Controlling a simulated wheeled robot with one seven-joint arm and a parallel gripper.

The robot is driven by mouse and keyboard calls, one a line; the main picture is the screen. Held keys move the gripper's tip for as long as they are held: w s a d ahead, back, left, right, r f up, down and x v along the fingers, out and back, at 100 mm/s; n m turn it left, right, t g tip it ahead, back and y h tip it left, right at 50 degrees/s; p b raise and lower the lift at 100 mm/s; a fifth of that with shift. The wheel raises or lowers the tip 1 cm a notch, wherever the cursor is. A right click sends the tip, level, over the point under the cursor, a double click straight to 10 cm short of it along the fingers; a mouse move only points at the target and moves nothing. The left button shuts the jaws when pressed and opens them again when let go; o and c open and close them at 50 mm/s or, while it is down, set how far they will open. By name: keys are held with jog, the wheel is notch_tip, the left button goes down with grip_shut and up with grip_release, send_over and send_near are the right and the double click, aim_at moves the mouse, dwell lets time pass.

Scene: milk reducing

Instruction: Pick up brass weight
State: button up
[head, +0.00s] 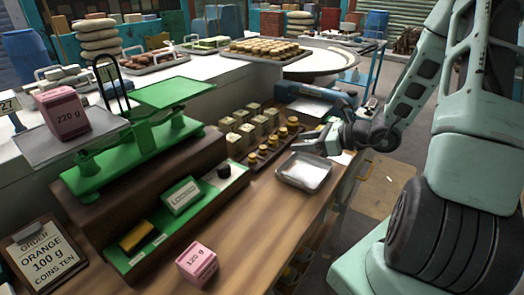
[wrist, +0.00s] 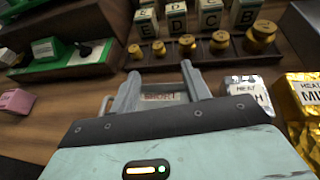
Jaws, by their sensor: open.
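Brass weights (head: 272,143) stand in a row in a dark wooden rack (head: 264,157) on the wooden counter. The wrist view shows several of them graded in size, from a small one (wrist: 135,51) at left to a large one (wrist: 262,36) at right. My gripper (head: 320,141) is to the right of the rack, above the counter near the metal tray. In the wrist view my gripper (wrist: 160,72) is open and empty, its fingers pointing toward the rack. The weights lie beyond the fingertips, apart from them.
A metal tray (head: 304,171) lies below my gripper. Lettered blocks (wrist: 209,18) stand behind the weights. A green balance scale (head: 130,150) holds a pink 220 g block (head: 63,111). A pink 125 g block (head: 197,264) sits in front. Silver and gold packets (wrist: 250,93) are close at right.

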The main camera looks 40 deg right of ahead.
send_near(263, 147)
jog(key=x, duration=0.3)
jog(key=shift+w+d+p, duration=0.2)
jog(key=shift+p, duration=0.15)
jog(key=shift+p+x, duration=0.75)
jog(key=shift+x, duration=1.9)
jog(key=shift+a, duration=0.15)
grip_shut()
